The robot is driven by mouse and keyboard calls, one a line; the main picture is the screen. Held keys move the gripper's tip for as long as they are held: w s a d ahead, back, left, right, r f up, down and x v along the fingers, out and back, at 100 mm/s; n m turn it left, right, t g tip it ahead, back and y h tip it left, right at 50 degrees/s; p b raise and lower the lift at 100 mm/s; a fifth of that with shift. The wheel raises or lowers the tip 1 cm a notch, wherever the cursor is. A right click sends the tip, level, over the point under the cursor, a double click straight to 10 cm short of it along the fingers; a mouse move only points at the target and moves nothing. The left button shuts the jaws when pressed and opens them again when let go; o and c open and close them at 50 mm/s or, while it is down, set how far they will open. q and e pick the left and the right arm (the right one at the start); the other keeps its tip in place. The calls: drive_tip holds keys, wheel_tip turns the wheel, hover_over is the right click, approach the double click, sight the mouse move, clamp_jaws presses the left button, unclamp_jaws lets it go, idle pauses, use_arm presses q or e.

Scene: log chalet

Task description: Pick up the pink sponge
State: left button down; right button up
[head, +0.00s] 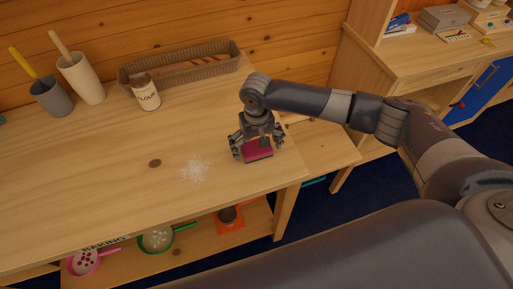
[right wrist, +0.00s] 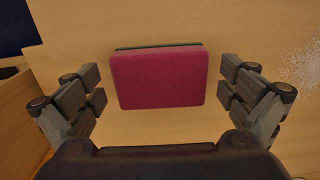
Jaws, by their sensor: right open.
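The pink sponge (head: 258,151) lies on the wooden table (head: 110,190) near its right end. In the right wrist view the sponge (right wrist: 158,80) lies flat with its pink side up, and a dark green edge shows along its far side. My right gripper (head: 257,147) is above the sponge, pointing down. Its open fingers (right wrist: 162,92) stand on either side of the sponge with a gap on both sides. In the head view the gripper hides part of the sponge. My left gripper is not in view.
A flour jar (head: 146,93), a long basket (head: 180,65), a grey cup (head: 50,97) and a cream cup (head: 82,79) stand at the back. White powder (head: 195,169) lies left of the sponge. Strainers (head: 157,238) sit on the lower shelf. The table's front middle is clear.

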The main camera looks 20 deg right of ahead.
sight(256, 148)
drive_tip(key=c, duration=0.9)
drive_tip(key=shift+r, duration=0.1)
drive_tip(key=shift+r+b, duration=0.3)
drive_tip(key=shift+r, duration=0.2)
drive_tip(key=shift+s+a+r+b, duration=0.15)
drive_tip(key=shift+r+b, duration=0.1)
drive_tip(key=shift+r, duration=0.35)
drive_tip(key=shift+s+r+b, duration=0.1)
drive_tip(key=shift+r+b, duration=0.15)
drive_tip(key=shift+r, duration=0.3)
drive_tip(key=s+a, duration=0.2)
drive_tip(key=s, duration=0.2)
drive_tip(key=s+a+r+b, duration=0.1)
drive_tip(key=s+a, duration=0.1)
drive_tip(key=s, duration=0.3)
drive_tip(key=s+a+b, duration=0.1)
drive_tip(key=s+a, duration=0.2)
drive_tip(key=s, duration=0.1)
drive_tip(key=shift+s+a+r, duration=0.1)
drive_tip(key=shift+s+r, duration=0.2)
drive_tip(key=shift+s, duration=0.05)
drive_tip(key=shift+o, duration=0.3)
